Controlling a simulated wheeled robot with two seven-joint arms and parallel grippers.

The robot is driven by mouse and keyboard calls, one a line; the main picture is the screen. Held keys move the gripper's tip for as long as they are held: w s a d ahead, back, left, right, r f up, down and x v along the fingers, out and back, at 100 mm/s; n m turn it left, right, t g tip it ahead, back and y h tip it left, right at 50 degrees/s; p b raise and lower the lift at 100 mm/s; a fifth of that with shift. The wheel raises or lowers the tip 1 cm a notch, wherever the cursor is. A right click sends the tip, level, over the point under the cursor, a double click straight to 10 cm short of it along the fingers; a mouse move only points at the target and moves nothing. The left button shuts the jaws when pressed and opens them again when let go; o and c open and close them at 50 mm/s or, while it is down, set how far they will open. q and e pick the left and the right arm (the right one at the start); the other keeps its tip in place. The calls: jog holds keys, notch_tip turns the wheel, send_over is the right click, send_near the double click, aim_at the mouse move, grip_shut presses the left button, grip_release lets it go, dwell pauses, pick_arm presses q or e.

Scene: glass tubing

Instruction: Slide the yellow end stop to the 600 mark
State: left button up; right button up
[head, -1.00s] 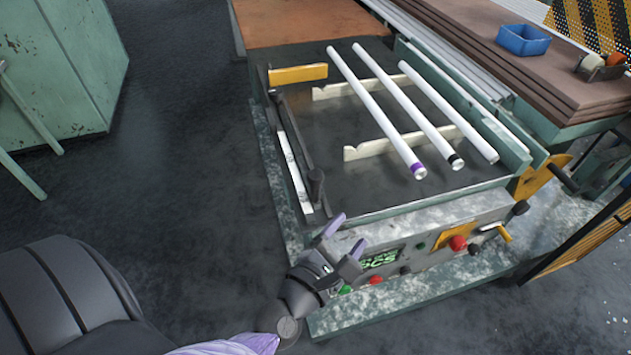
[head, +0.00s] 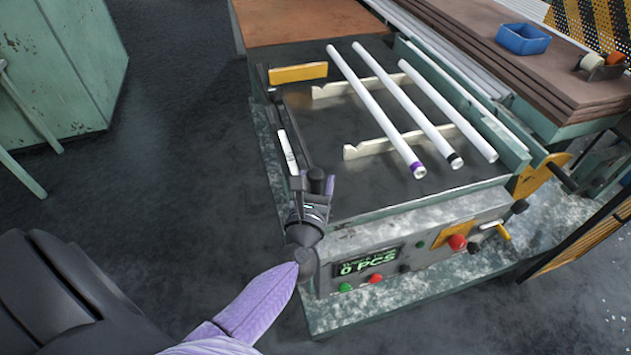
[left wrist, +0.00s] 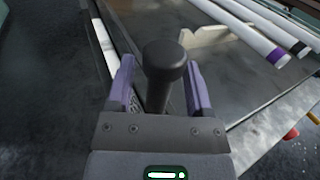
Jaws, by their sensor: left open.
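The yellow end stop (head: 298,73) is a flat yellow block at the far left of the machine bed, by the far end of a dark rail (head: 299,137). A white scale strip (head: 287,150) runs along the rail; its marks are too small to read. A black round-topped knob (left wrist: 165,60) on a post stands at the rail's near end. My left gripper (head: 316,184) is open, with its purple fingers on either side of this knob in the left wrist view. Whether they touch it I cannot tell. My right gripper is out of view.
Several white glass tubes (head: 376,110) lie across two cream notched supports (head: 384,146) right of the rail. The front panel (head: 390,262) has a display reading 0 PCS and buttons. A blue bin (head: 523,40) sits on brown boards at the back right.

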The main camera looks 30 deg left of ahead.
pick_arm(q)
grip_shut()
dwell(1.4)
